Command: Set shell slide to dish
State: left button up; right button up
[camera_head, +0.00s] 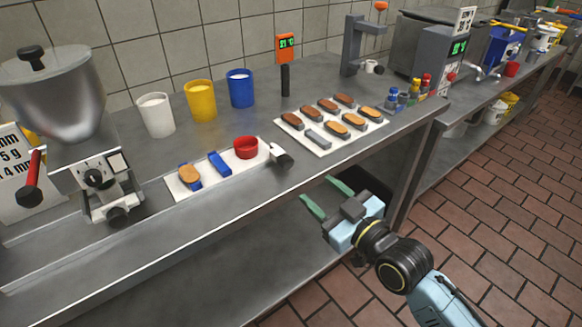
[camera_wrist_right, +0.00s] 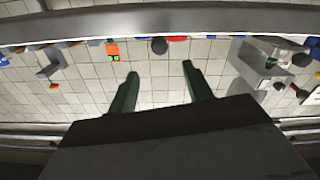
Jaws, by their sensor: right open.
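A white board (camera_head: 215,186) lies on the steel counter, left of centre. On it are a brown oval shell on a blue slide (camera_head: 196,183), a bare blue slide (camera_head: 220,163), a red round dish (camera_head: 246,148) and a dark-ended tool (camera_head: 281,157) at its right end. Which of these is the task's slide or dish I cannot say for sure. My right gripper (camera_head: 315,187) is open and empty, in front of the counter edge and right of the board, apart from everything. Its green fingers also show spread in the right wrist view (camera_wrist_right: 160,70). My left gripper is not in view.
A white tray (camera_head: 310,150) holds several brown and tan shells and a grey bar. White, yellow and blue cups (camera_head: 241,88) stand behind. A steel hopper machine (camera_head: 85,130) is at the left. The counter's front edge (camera_head: 250,200) lies near my gripper, with a shelf below.

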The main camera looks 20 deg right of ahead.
aim_at(289, 165)
jog(key=b+x, duration=0.1)
jog(key=x, duration=0.8)
jog(key=shift+w+f, duration=0.1)
jog(key=shift+w, duration=0.1)
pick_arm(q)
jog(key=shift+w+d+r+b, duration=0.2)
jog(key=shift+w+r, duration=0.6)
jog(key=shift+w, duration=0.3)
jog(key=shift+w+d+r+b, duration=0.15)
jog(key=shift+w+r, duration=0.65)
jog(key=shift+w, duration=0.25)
pick_arm(e)
jog(key=shift+w+a, duration=0.3)
jog(key=shift+w, duration=0.25)
jog(key=shift+c, duration=0.4)
grip_shut()
